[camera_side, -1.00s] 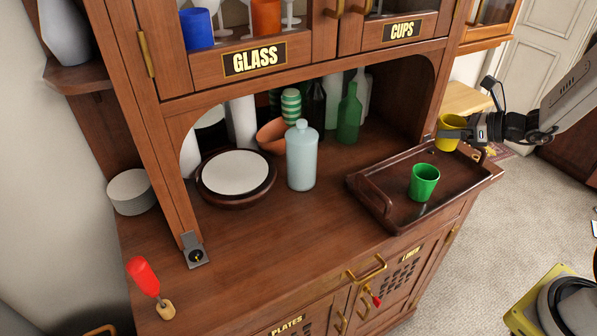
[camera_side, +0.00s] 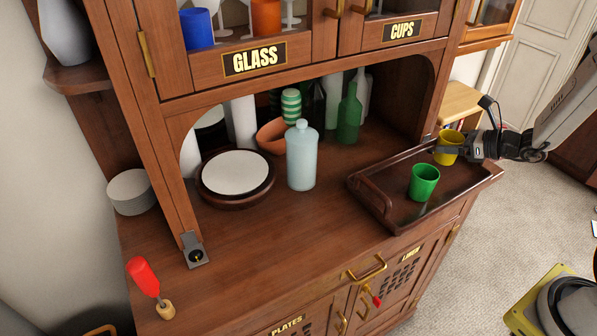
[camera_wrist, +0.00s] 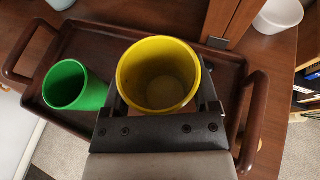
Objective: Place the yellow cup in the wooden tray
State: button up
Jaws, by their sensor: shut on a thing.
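The yellow cup (camera_side: 447,147) is upright in my gripper (camera_side: 448,150), at the right end of the wooden tray (camera_side: 375,205). In the wrist view the yellow cup (camera_wrist: 158,95) sits between the two fingers of my gripper (camera_wrist: 160,95), its mouth open toward the camera and empty. The dark wooden tray also shows there beneath and around it (camera_wrist: 105,42). The cup's base is hidden in the wrist view, and I cannot tell whether it touches the tray floor. My gripper is shut on the cup.
A green cup (camera_side: 423,182) stands upright in the tray, apart from the yellow one. A pale blue bottle (camera_side: 301,158) and a plate on a dark round base (camera_side: 235,172) stand left of the tray. The cabinet's side post rises behind the tray.

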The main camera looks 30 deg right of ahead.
jog(key=shift+f, duration=1.8)
jog(key=shift+f, duration=0.1)
jog(key=o, duration=1.2)
jog(key=shift+c, duration=0.2)
jog(key=shift+s, duration=0.1)
jog(key=v, duration=1.2)
